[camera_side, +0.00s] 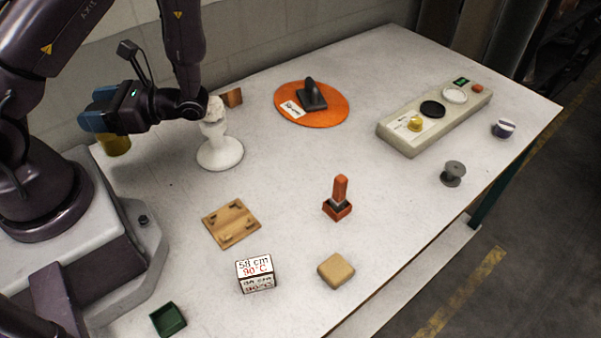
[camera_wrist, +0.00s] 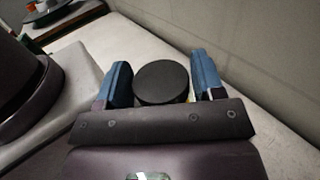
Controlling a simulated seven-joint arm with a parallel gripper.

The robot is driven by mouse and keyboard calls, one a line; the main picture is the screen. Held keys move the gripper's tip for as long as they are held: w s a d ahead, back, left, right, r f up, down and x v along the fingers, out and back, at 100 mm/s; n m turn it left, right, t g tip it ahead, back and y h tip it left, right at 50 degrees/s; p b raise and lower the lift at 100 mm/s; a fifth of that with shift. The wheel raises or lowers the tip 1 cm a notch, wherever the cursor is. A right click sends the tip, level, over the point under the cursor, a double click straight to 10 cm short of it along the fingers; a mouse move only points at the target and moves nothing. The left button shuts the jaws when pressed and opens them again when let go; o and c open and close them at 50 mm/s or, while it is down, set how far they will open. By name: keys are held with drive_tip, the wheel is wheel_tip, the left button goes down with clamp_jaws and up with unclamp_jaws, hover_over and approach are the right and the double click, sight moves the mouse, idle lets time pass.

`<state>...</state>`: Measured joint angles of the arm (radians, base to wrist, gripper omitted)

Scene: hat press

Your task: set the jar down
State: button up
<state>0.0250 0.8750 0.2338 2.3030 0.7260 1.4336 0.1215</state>
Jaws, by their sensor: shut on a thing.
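The jar shows in the side view as a yellow body (camera_side: 116,146) below my gripper (camera_side: 98,113), at the left end of the table. In the wrist view its round black lid (camera_wrist: 162,83) sits between the two blue fingers of my gripper (camera_wrist: 163,70). The gripper is shut on the jar, with one finger on each side. The jar looks roughly upright. Its upper part is hidden by the fingers in the side view. I cannot tell whether its base touches the table.
A white pedestal stand (camera_side: 220,153) is close to the right of my wrist. A wooden plate (camera_side: 231,223), sign block (camera_side: 255,274), green tray (camera_side: 168,320) and orange-handled tool (camera_side: 339,197) lie nearer. An orange disc (camera_side: 335,112) and control box (camera_side: 436,122) are farther right.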

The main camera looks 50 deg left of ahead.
drive_tip(key=w+d+f+n+t+h, duration=0.1)
drive_tip(key=w+d+n+t+h, duration=0.15)
drive_tip(key=d+n+h, duration=0.85)
drive_tip(key=w+d+n+t+h, duration=0.2)
drive_tip(key=w+d+n+h, duration=0.35)
drive_tip(key=d+h, duration=0.85)
drive_tip(key=w+d+r+n+t, duration=0.1)
drive_tip(key=w+r+n+t, duration=0.1)
drive_tip(key=w+n+t, duration=0.7)
drive_tip(key=w+d+r+n+t, duration=0.1)
drive_tip(key=w+r+n+t, duration=0.2)
drive_tip(key=w+n+t, duration=0.6)
drive_tip(key=w+d+f+m+t, duration=0.2)
drive_tip(key=w+d+f+m, duration=0.1)
drive_tip(key=w+f, duration=0.9)
drive_tip(key=shift+w+d+f+h, duration=0.3)
drive_tip(key=shift+d+f, duration=0.1)
drive_tip(key=shift+f, duration=0.1)
